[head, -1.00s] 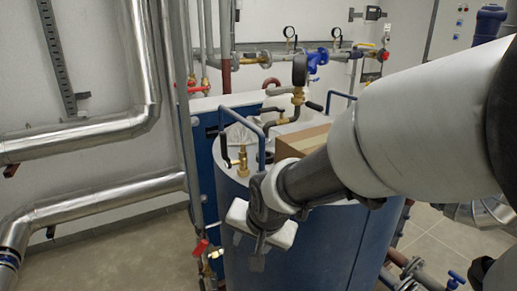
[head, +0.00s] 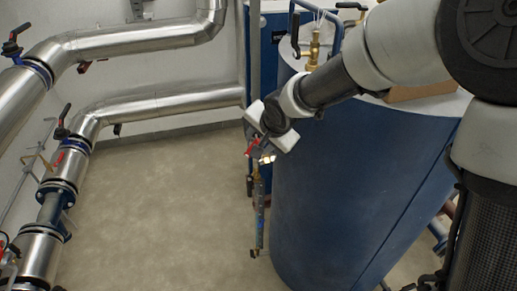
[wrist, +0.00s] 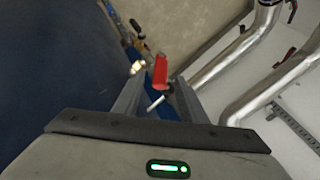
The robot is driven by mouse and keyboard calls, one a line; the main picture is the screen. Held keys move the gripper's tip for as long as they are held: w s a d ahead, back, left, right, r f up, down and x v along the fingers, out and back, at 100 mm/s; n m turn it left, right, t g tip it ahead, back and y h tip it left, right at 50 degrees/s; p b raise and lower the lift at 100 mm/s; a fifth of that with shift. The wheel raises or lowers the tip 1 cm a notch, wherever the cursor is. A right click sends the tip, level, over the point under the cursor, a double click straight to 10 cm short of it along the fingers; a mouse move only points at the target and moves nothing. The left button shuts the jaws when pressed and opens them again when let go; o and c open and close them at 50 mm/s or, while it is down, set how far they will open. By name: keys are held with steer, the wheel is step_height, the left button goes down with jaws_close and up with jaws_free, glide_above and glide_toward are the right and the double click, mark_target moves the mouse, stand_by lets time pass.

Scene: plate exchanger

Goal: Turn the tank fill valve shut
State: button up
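A valve with a red lever handle (head: 253,147) sits on a thin vertical pipe beside the blue tank (head: 340,190). In the wrist view the red handle (wrist: 160,70) shows ahead of my gripper, in the gap between its two fingers. The tank (wrist: 50,60) fills the left of that view. My gripper (head: 262,148) is open at the tank's left side, and its fingers (wrist: 158,98) stand apart. I cannot tell whether either finger touches the handle. Brass fittings (wrist: 137,68) show next to the handle, and the valve body is partly hidden.
Large silver pipes (head: 160,100) run along the wall at left, with a black-handled valve (head: 62,125). The floor (head: 160,200) between them and the tank is clear. A brass valve (head: 313,50) and a cardboard box (head: 420,92) are on the tank top.

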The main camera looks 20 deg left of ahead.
steer(key=shift+b+x, duration=0.4)
steer(key=shift+x, duration=1.5)
jaws_close()
